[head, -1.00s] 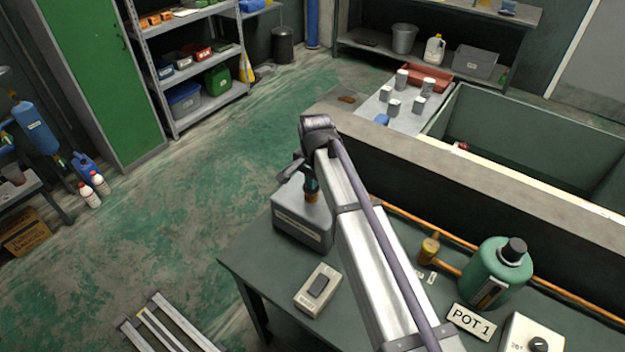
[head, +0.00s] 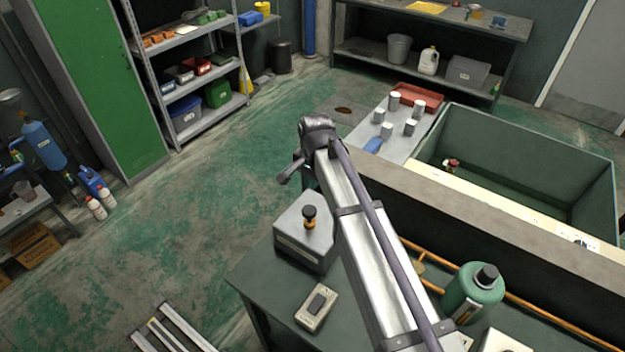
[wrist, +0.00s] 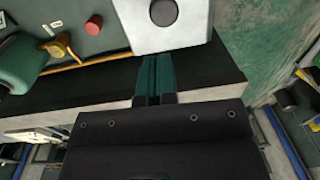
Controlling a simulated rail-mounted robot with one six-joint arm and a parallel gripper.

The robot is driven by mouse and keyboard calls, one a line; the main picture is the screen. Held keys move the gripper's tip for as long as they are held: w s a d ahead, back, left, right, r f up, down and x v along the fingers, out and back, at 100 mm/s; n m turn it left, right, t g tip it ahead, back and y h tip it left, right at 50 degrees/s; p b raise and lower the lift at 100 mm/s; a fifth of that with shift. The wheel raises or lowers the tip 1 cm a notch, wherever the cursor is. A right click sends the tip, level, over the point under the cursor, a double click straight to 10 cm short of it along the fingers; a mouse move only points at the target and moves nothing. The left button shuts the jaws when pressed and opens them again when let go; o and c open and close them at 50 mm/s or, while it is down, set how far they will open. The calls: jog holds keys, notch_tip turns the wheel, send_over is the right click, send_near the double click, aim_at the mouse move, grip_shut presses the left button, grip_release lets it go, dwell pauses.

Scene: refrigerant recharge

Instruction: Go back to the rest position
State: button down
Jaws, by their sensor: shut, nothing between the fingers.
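My gripper (wrist: 153,62) points down the middle of the wrist view. Its two dark green fingers lie side by side, shut, with nothing between them. In the head view my arm reaches up from the lower edge and its fingers are hidden or too small to make out. The grey box (head: 293,246) with a black and orange knob (head: 309,216) stands on the bench (head: 262,282), left of my arm. In the wrist view the box (wrist: 190,35) shows just beyond the fingertips, with its dark knob (wrist: 163,12) on top. The gripper appears apart from the knob.
A small switch box (head: 316,307) and a green bottle (head: 473,292) stand on the bench, with a copper pipe (head: 540,316) behind. A raised wall (head: 480,208) borders a deep green tank (head: 520,150). Open floor lies left.

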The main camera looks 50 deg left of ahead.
dwell(0.5)
jog(key=w+d+f+b, duration=0.1)
jog(key=d+f+b, duration=0.2)
jog(key=d, duration=1.8)
jog(key=w+d+f+m+b, duration=0.1)
jog(key=w+d+f+b, duration=0.1)
jog(key=d, duration=1.9)
jog(key=w+d+f+m+b, duration=0.1)
jog(key=d+f+b, duration=0.3)
jog(key=d, duration=1.7)
jog(key=shift+w+f+h, duration=0.15)
jog(key=shift+w+h, duration=0.15)
jog(key=shift+w, duration=0.2)
jog(key=shift+d, duration=0.1)
